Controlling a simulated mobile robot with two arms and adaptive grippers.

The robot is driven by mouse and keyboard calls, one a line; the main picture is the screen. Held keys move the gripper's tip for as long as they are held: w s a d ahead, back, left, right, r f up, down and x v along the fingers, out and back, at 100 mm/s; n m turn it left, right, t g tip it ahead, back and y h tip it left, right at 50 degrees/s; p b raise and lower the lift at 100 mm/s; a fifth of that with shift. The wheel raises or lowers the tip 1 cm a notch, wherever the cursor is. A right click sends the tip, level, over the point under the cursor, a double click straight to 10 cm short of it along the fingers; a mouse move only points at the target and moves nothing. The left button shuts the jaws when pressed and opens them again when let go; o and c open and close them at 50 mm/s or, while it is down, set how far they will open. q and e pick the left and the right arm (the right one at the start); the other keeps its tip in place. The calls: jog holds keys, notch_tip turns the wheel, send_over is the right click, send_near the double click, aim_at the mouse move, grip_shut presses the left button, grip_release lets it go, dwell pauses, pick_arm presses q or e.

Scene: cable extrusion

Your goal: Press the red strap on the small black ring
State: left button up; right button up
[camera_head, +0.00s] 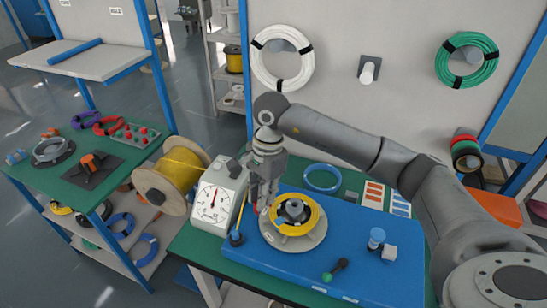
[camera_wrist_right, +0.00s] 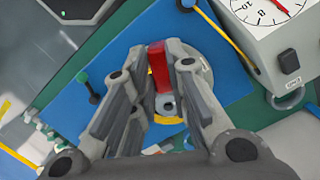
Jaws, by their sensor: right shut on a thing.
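The red strap (camera_wrist_right: 158,66) shows as a short upright red piece between the fingers of my right gripper (camera_wrist_right: 161,60) in the wrist view. The gripper is shut on it, with a grey metal eyelet just below it. In the head view my right gripper (camera_head: 264,196) points down at the left edge of a round pale plate (camera_head: 292,243). A yellow coil (camera_head: 314,219) lies on that plate around a dark ring (camera_head: 294,211) and a grey hub. I cannot tell whether the strap touches the ring. My left gripper is not in view.
The plate rests on a blue board (camera_head: 330,245). A dial gauge (camera_head: 215,199) stands close left of my right gripper. The board's front is mostly clear.

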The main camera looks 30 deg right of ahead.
jog(key=w+d+r+m+t+p, duration=0.1)
jog(key=w+d+m+p, duration=0.25)
jog(key=m, duration=0.45)
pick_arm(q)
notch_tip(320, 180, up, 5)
pick_arm(e)
jog(key=m+t+b, duration=0.1)
jog(key=m+b, duration=0.2)
jog(key=m, duration=0.2)
send_over(275, 203)
jog(key=shift+h, duration=0.3)
notch_tip(275, 203, down, 8)
jog(key=shift+d+r, duration=0.1)
jog(key=shift+r, duration=0.15)
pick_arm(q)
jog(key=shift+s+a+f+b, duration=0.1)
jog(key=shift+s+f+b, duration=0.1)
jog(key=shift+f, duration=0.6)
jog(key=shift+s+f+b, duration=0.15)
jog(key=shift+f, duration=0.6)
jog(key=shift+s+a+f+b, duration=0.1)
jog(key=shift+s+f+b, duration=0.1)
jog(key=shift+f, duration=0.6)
pick_arm(e)
jog(key=shift+w+f, duration=0.1)
jog(key=shift+f, duration=0.7)
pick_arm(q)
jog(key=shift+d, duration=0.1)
